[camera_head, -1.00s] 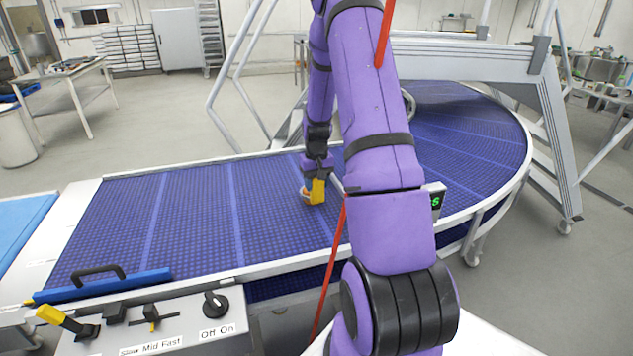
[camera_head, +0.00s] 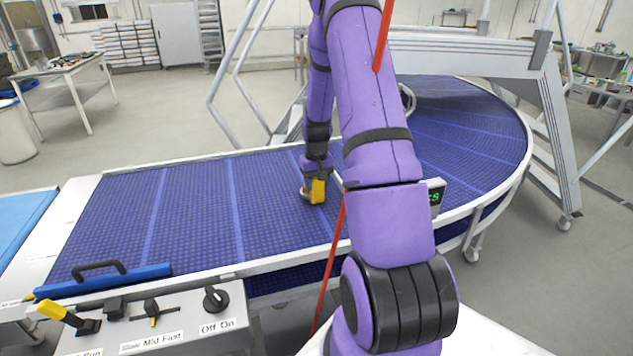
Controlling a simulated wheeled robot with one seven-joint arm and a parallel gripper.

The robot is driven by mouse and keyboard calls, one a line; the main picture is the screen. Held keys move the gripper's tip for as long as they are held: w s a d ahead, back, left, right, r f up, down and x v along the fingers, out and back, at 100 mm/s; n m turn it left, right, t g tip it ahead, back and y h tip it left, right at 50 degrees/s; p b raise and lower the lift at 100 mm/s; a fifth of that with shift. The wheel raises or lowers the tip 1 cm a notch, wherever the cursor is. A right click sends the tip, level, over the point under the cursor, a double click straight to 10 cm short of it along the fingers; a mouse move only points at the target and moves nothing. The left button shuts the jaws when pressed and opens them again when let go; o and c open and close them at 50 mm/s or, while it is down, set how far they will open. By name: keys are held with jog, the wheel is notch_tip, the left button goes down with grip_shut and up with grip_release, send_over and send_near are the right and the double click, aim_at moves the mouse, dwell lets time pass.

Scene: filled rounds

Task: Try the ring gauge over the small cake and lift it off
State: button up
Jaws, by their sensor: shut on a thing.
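My gripper (camera_head: 315,192), with a yellow finger facing the camera, is low over the blue belt, left of my forearm. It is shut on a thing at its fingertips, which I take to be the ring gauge. Only a small pale rim (camera_head: 303,192) shows at the left of the finger. A trace of orange-brown beside the finger may be the small cake. The rest of both is hidden behind the finger, so I cannot tell whether the ring is around the cake or above it.
The blue conveyor belt (camera_head: 195,205) is bare to the left and curves away right (camera_head: 470,130). A small display with green digits (camera_head: 436,197) stands on the near rail. A control panel (camera_head: 150,325) and a blue bar with a black handle (camera_head: 102,280) are at front left.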

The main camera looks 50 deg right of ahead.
jog(key=shift+f, duration=0.6)
jog(key=shift+r, duration=0.15)
dwell(1.1)
jog(key=shift+r, duration=4.8)
